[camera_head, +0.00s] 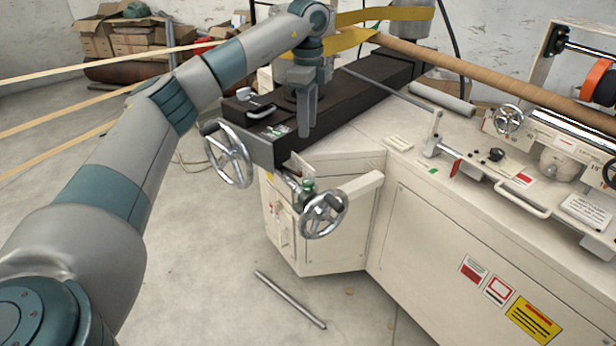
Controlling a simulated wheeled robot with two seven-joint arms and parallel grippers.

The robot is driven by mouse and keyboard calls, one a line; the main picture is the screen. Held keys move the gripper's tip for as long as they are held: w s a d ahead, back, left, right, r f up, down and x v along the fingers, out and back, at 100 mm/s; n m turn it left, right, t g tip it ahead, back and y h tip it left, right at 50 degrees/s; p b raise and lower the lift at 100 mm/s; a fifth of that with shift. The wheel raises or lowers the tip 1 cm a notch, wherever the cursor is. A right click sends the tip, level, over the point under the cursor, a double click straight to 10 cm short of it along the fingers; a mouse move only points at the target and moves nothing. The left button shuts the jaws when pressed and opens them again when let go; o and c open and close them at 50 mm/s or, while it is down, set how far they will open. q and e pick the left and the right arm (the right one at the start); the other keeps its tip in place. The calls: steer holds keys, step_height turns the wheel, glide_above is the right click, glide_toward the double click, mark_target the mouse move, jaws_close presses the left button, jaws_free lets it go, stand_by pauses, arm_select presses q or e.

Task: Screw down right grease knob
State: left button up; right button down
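My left arm comes in from the left, and my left gripper (306,128) points straight down over the dark beam (355,95) of the machine. Its two fingers look close together; I cannot tell whether they are shut or hold something between them. I cannot pick out the right grease knob for certain; a knob under the fingertips would be hidden by them. A small green and white part (278,131) lies on the beam's near end, left of the fingers. My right gripper is not in view.
Two metal handwheels, one left (229,154) and one lower right (323,214), stick out from the beam's near end. A long brown cardboard tube (490,80) crosses behind. A black knob (496,154) sits on the white machine top. A metal rod (290,299) lies on the floor.

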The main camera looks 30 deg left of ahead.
mark_target(308, 180)
arm_select(q)
steer(key=shift+f, duration=0.1)
